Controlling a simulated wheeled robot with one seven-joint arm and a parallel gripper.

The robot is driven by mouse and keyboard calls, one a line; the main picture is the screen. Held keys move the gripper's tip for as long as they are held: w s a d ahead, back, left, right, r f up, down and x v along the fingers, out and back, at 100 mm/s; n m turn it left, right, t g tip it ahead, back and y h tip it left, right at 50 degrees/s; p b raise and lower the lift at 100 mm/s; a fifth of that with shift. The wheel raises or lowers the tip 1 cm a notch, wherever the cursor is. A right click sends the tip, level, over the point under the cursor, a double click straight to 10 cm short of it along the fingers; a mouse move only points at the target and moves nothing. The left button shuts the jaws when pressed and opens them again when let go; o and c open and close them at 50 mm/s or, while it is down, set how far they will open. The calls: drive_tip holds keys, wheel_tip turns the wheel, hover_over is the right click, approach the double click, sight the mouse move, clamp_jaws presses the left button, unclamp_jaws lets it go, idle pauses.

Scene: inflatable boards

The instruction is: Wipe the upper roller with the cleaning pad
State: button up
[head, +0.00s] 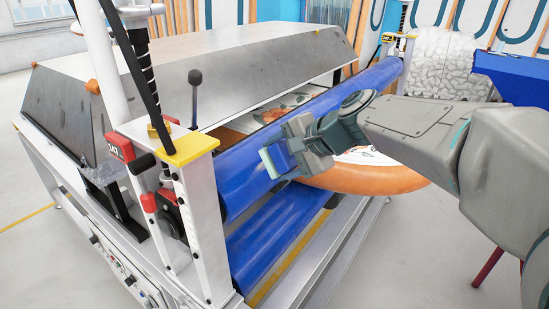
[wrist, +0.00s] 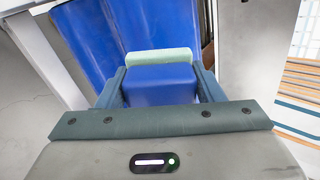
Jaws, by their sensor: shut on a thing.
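The upper roller (head: 240,176) is a long blue cylinder running from the yellow-topped post at the near left up to the far right; it also shows in the wrist view (wrist: 105,30). My gripper (head: 283,158) is at the roller's near half, its fingers on either side of a blue block. The cleaning pad (head: 270,163) has this blue body and a pale green face, and it shows between the fingers in the wrist view (wrist: 160,78). The pale face is close to the roller; I cannot tell whether it touches.
A lower blue roller (head: 265,238) lies beneath. The yellow-capped post (head: 187,150) with a red lever stands at the near end, and a black-knobbed lever (head: 195,82) rises behind. An orange-edged board (head: 375,178) juts out between the rollers.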

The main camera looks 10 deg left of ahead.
sight(288, 154)
idle(0.3)
drive_tip(key=shift+p+v, duration=0.4)
drive_tip(key=shift+v, duration=1.15)
drive_tip(key=shift+b+x, duration=1.4)
drive_tip(key=shift+x, duration=2.35)
drive_tip(key=shift+b+x, duration=0.3)
drive_tip(key=shift+x, duration=0.65)
drive_tip(key=shift+s, duration=0.1)
